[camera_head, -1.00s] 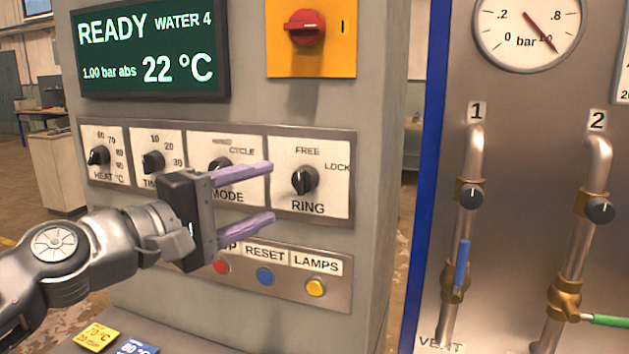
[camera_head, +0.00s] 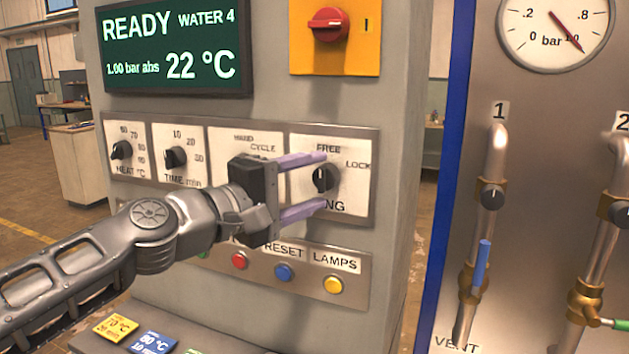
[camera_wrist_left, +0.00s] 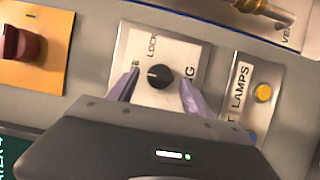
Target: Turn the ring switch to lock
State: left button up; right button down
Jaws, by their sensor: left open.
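The ring switch (camera_head: 327,178) is a black round knob on a white plate marked FREE at the top and LOCK at the upper right. Its pointer appears to face FREE. My left gripper (camera_head: 322,181) is open, with one purple finger above the knob and one below it. In the left wrist view, the knob (camera_wrist_left: 159,76) sits between the two fingers, with a gap on each side. The left gripper (camera_wrist_left: 159,80) partly covers the FREE and RING labels there. My right gripper is not in view.
The mode plate (camera_head: 228,140) is left of the ring plate, its knob hidden behind my gripper. Below are the red (camera_head: 239,261), blue (camera_head: 284,271) and yellow (camera_head: 333,285) buttons. A red main switch (camera_head: 328,24) is above. Pipes with valves (camera_head: 492,197) stand at right.

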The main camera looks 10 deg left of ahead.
pick_arm(q)
jog(key=shift+w+d, duration=0.3)
jog(key=shift+w, duration=0.1)
jog(key=shift+c, duration=0.2)
grip_shut()
